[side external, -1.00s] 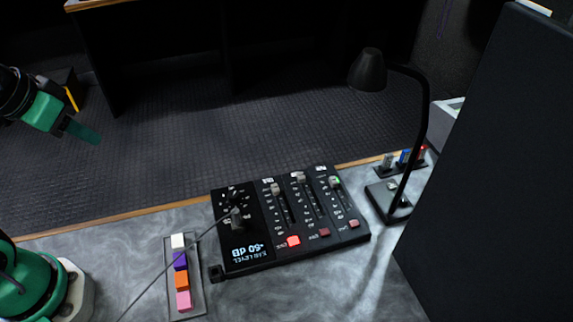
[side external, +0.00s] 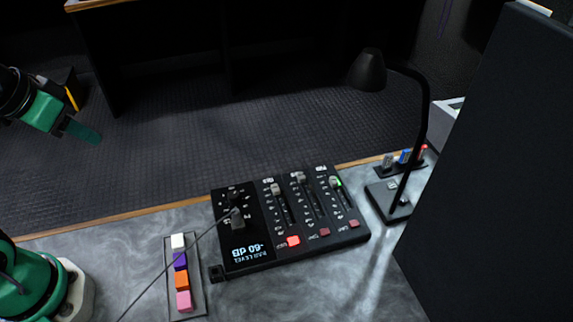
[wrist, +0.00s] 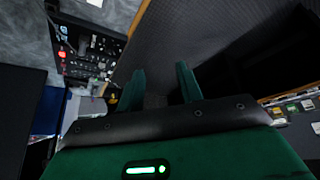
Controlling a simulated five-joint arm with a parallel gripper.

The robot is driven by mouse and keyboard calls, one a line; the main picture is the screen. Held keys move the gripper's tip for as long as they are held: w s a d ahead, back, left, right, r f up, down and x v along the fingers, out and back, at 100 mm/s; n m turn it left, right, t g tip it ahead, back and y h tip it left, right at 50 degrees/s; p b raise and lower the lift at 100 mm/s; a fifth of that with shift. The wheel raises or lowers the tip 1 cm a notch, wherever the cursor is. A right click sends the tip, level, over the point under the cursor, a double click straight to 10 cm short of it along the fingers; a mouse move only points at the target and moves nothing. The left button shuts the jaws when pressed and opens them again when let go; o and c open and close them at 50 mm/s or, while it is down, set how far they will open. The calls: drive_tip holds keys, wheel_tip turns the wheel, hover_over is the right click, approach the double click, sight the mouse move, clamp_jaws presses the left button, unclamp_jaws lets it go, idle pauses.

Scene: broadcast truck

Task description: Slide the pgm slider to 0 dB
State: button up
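A black mixer panel (side external: 262,262) lies on the grey desk. It has three sliders, and their labels are too small to read surely, so I cannot tell which is pgm. The left slider cap (side external: 276,189), middle slider cap (side external: 300,177) and right slider cap (side external: 335,183) all sit near the far end of their tracks. A green light glows by the right one. The display (side external: 246,252) appears to read -60 dB. My gripper (side external: 83,131) is open and empty, up left of the panel and well apart from it. Its spread fingers show in the wrist view (wrist: 160,75).
A strip of coloured blocks (side external: 180,274) lies left of the panel. A thin cable crosses the panel's left part. A black desk lamp (side external: 420,125) and a large dark panel (side external: 500,170) stand to the right. Dark floor (side external: 170,150) lies beyond the wooden desk edge.

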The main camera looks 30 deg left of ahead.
idle(0.4)
drive_tip(key=shift+o, duration=0.8)
drive_tip(key=w+d+r+m+g, duration=0.2)
drive_tip(key=w+d, duration=0.5)
drive_tip(key=w, duration=0.4)
drive_tip(key=w+d+r+m+g, duration=0.1)
drive_tip(key=w+d+r+m, duration=0.15)
drive_tip(key=w+d, duration=0.6)
drive_tip(key=w+d+f+m+g, duration=0.1)
drive_tip(key=w+d+f, duration=0.2)
drive_tip(key=d+f, duration=0.2)
drive_tip(key=w+d+f+m, duration=0.2)
drive_tip(key=w+d+f, duration=0.1)
drive_tip(key=d+f, duration=0.3)
drive_tip(key=w+d+f+m+g, duration=0.1)
drive_tip(key=w+d+f, duration=0.3)
drive_tip(key=d+f, duration=0.2)
drive_tip(key=shift+d+f+m+g, duration=0.2)
drive_tip(key=shift+d+m+g, duration=0.1)
drive_tip(key=shift+d, duration=1.05)
drive_tip(key=shift+d+f, duration=0.2)
drive_tip(key=shift+f, duration=0.05)
